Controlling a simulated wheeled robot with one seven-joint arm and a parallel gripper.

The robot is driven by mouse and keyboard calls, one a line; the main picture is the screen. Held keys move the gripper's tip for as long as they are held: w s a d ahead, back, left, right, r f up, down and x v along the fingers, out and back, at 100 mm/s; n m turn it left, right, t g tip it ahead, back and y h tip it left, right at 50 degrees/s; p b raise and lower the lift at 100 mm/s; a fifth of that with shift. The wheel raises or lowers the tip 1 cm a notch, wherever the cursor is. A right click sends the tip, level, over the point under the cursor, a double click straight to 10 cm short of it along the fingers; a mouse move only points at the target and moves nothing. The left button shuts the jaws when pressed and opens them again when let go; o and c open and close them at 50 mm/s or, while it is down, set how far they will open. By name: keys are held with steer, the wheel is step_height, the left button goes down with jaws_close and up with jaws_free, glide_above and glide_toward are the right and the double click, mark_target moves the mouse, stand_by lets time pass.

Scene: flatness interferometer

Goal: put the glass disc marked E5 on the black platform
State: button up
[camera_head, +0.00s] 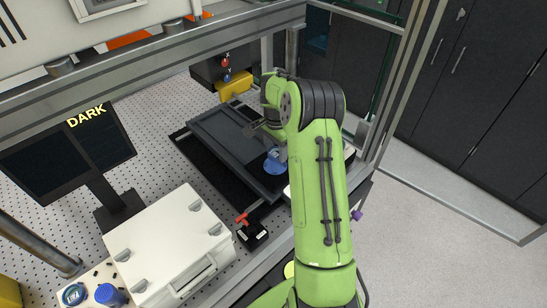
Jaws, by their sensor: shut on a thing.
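My green arm reaches over the bench, and my gripper (279,154) points down behind the elbow. It is shut on a small blue-tinted glass disc (273,167), which shows just below and left of the fingers. Its mark is too small to read, so I cannot tell that it is E5. The dark platform (222,133) is a long slab on the perforated bench. The disc appears over the slab's near right end; I cannot tell whether it touches it. My arm hides part of the slab's right side.
A white case (168,246) stands at the front left, with blue-capped containers (109,294) beside it. A monitor reading DARK (68,150) is at left. A small black box with a red lever (251,233) sits near the slab. Metal frame bars (150,56) surround the bench.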

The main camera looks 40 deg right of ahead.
mark_target(275, 165)
steer(key=f, duration=0.4)
steer(key=shift+w+f, duration=0.25)
steer(key=shift+f, duration=0.05)
steer(key=shift+s, duration=0.1)
steer(key=shift+f, duration=0.1)
steer(key=o, duration=1.1)
steer(key=shift+c, duration=0.2)
